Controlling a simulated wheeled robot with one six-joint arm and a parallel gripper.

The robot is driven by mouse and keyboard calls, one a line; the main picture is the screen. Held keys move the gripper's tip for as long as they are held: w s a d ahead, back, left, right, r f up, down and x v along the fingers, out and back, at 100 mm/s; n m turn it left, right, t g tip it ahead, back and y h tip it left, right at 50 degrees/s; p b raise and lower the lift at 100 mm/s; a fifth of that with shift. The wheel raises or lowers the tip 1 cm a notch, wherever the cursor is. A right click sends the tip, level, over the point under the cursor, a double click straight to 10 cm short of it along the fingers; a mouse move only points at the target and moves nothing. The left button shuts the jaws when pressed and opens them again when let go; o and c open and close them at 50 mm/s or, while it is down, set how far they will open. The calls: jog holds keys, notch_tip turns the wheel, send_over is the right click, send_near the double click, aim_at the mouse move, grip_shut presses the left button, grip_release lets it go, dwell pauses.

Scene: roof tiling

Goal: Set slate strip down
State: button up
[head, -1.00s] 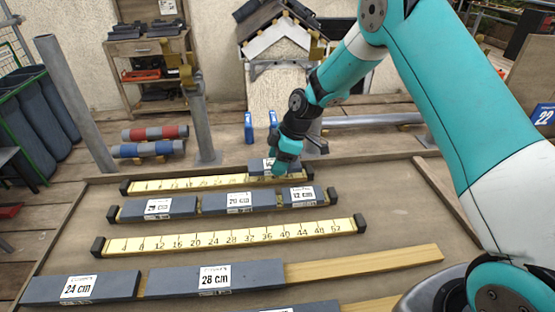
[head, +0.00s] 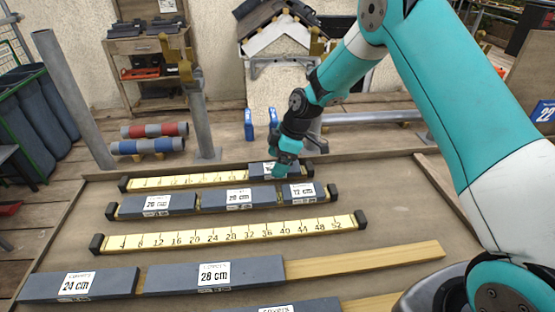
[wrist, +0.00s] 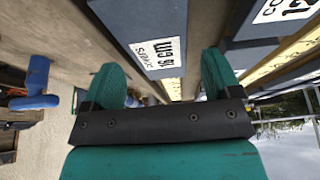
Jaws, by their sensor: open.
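The slate strip labelled 16 cm (head: 259,170) lies at the right end of the farthest yellow measuring strip (head: 190,183), close to the dark end block (head: 308,171). My gripper (head: 282,172) is at this slate and hides part of it. In the wrist view the slate (wrist: 138,15) with its white label shows between and beyond the two teal fingers of my gripper (wrist: 165,78). The fingers stand apart. Whether either finger still touches the slate I cannot tell.
A nearer row holds several slates, among them a 12 cm slate (head: 298,194) close to my gripper. A bare measuring strip (head: 230,235) lies in front of it. Nearer still are a 24 cm slate (head: 110,283) and a 28 cm slate (head: 245,272) on a wooden batten (head: 365,262).

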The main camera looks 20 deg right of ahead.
jog(key=w+b+v, duration=0.1)
jog(key=v, duration=1.1)
jog(key=s+a+r+m, duration=0.2)
jog(key=s+a+r, duration=0.25)
jog(key=s, duration=0.25)
jog(key=s+a+r+m, duration=0.25)
jog(key=s+r, duration=0.25)
jog(key=s, duration=0.3)
jog(key=s+a+r+m, duration=0.1)
jog(key=s+m, duration=0.3)
jog(key=s, duration=1.5)
jog(key=shift+a+g, duration=0.4)
jog(key=shift+a, duration=0.2)
jog(key=shift+s, duration=0.15)
